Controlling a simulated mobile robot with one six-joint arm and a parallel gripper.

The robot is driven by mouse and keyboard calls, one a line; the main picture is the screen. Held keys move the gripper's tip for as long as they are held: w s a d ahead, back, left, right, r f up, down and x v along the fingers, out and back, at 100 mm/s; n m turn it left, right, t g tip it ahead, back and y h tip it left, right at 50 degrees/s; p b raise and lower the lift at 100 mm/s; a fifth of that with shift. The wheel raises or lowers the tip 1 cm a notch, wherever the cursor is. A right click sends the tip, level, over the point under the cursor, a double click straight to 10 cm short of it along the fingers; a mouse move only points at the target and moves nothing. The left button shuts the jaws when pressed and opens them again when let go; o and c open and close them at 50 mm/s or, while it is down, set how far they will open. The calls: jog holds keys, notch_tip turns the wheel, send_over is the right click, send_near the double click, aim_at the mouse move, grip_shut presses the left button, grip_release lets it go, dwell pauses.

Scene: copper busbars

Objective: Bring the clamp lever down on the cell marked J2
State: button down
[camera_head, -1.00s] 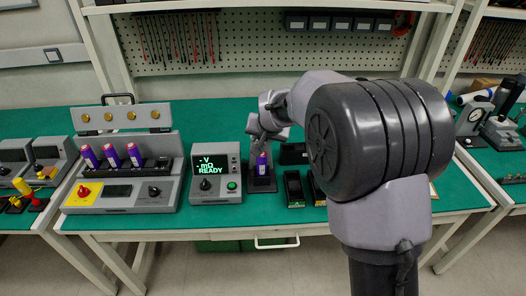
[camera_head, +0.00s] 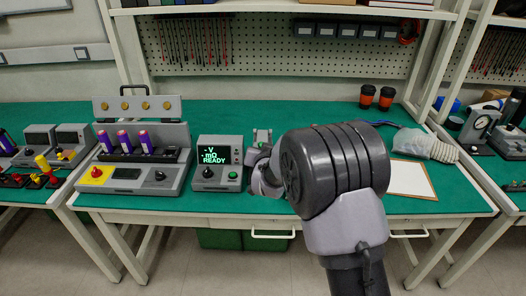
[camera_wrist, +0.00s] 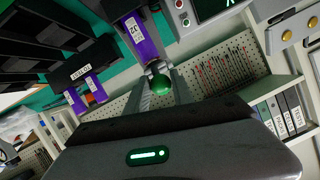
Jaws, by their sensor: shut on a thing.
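The knob sits between the two grey fingers, just beside the end of a purple cell (camera_wrist: 142,40). Whether the lever is fully down cannot be told.
A meter (camera_head: 217,177) reading READY stands left of the stand. Further left, a grey unit (camera_head: 140,178) holds three purple cells. Dark trays (camera_wrist: 65,35), one with purple cells by it, show in the wrist view. A white sheet (camera_head: 411,179) lies to the right.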

jog(key=shift+s+d+f, duration=0.15)
jog(key=shift+s+f, duration=0.05)
jog(key=shift+f, duration=0.55)
jog(key=c, duration=1.4)
grip_release()
jog(key=shift+c, duration=0.2)
jog(key=o, duration=0.3)
jog(key=shift+w, duration=0.1)
jog(key=shift+o, duration=0.2)
jog(key=shift+r, duration=0.3)
jog(key=p+v, duration=0.4)
jog(key=v, duration=1.3)
jog(key=shift+s, duration=0.2)
jog(key=shift+r, duration=0.1)
